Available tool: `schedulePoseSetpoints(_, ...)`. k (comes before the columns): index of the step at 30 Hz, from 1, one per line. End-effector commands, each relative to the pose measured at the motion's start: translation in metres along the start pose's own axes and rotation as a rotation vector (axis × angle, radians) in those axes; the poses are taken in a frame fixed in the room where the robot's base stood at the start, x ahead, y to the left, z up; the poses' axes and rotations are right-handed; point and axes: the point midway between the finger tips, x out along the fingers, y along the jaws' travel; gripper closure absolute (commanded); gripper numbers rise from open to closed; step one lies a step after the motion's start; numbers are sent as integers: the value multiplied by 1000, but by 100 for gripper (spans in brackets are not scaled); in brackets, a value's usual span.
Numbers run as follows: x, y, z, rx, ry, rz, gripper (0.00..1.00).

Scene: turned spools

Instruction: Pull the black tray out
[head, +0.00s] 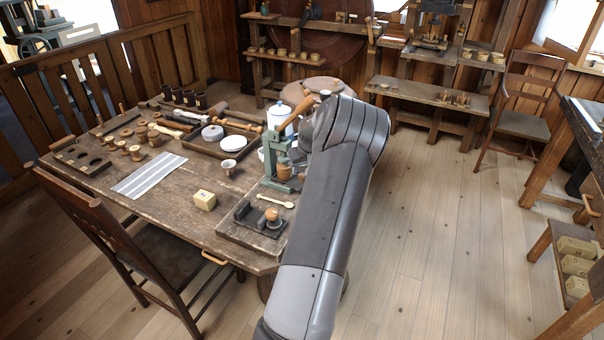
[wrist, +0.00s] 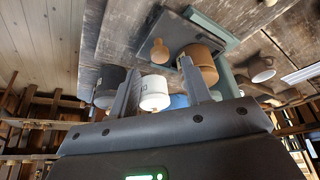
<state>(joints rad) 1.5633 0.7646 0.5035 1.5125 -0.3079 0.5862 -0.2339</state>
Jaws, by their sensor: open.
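A low black piece (head: 248,215), which looks like the black tray, lies on a wooden board at the table's near right corner. A small wooden spool (head: 272,214) stands at it. The wrist view shows a dark flat plate (wrist: 175,30) with a round-topped wooden piece (wrist: 159,50) on it; I cannot tell if this is the same tray. My gripper (wrist: 158,82) is open, with a white cylinder (wrist: 154,94) showing between its fingers and a brown wooden cylinder (wrist: 200,66) by the right finger. I cannot tell whether either is touched. My arm hides the gripper in the head view.
A green press (head: 279,150) stands behind the black piece, with a white pot (head: 281,118) beyond. A wooden spoon (head: 276,201) lies close by. A yellowish block (head: 204,200) and a cup (head: 229,168) are to the left.

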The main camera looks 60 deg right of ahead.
Motion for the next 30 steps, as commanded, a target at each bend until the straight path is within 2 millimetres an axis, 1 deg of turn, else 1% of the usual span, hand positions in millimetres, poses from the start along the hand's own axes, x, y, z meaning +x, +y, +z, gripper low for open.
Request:
schedulePoseSetpoints(1,10,-1,0,-1,-2,-2,55)
schedulePoseSetpoints(3,19,-1,1,0,-2,-2,55)
schedulePoseSetpoints(7,32,0,0,0,0,0,55)
schedulePoseSetpoints(12,38,0,0,0,0,0,55)
schedulePoseSetpoints(19,39,0,0,0,0,0,55)
schedulePoseSetpoints(20,39,0,0,0,0,0,57)
schedulePoseSetpoints(30,38,0,0,0,-1,0,85)
